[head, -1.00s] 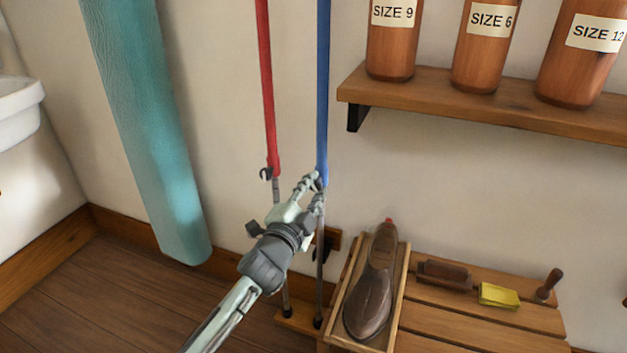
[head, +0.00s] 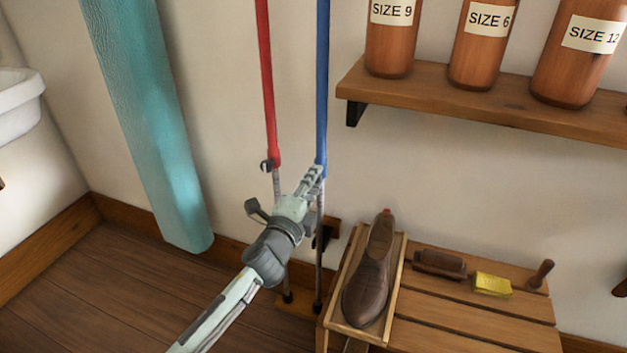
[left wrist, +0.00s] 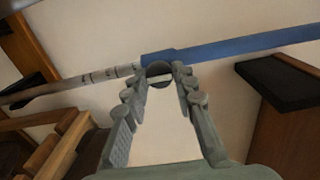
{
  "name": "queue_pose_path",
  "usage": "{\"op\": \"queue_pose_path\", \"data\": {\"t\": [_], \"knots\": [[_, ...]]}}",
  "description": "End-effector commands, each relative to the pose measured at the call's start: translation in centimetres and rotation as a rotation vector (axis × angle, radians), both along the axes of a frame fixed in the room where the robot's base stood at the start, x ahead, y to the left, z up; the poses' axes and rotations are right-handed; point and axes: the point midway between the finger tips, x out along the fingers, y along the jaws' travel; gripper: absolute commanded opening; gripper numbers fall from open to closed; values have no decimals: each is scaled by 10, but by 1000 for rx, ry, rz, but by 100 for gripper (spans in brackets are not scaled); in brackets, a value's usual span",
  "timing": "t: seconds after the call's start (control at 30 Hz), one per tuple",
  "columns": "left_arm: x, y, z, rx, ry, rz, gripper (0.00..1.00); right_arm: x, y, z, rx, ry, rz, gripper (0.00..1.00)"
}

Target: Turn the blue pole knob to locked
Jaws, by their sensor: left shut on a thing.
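The blue pole (head: 322,80) stands upright against the wall, its thin grey lower section (head: 320,250) showing below the blue sleeve. My left gripper (head: 316,178) is at the lower end of the blue sleeve. In the left wrist view, the blue pole (left wrist: 240,48) crosses the top, and its round grey knob (left wrist: 159,70) sits at the sleeve's end between my left fingertips (left wrist: 163,79). The gripper is shut on this knob. The fingers hide the knob in the head view. Its lock position cannot be read. My right gripper is not in view.
A red pole (head: 267,90) with a dark knob (head: 267,165) stands just left. A wooden shelf (head: 480,108) with labelled brown containers is at upper right. A slatted bench (head: 450,325) bears a shoe form (head: 370,270) and brushes. A teal roll (head: 150,130) leans at left.

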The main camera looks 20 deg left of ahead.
Motion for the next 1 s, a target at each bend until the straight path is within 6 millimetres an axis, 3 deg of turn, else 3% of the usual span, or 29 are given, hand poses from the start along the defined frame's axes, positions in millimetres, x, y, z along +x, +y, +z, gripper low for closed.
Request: {"op": "queue_pose_path", "data": {"t": [0.33,0.37,0.5,0.83,1.0], "knots": [[0,0,1,4,-1,0,0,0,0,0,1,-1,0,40],[0,0,1,4,-1,0,30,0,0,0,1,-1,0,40],[0,0,1,3,-1,0,47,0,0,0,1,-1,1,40],[-2,0,0,2,0,0,47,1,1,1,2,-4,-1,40],[-24,1,-1,2,2,0,47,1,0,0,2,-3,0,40]]}}
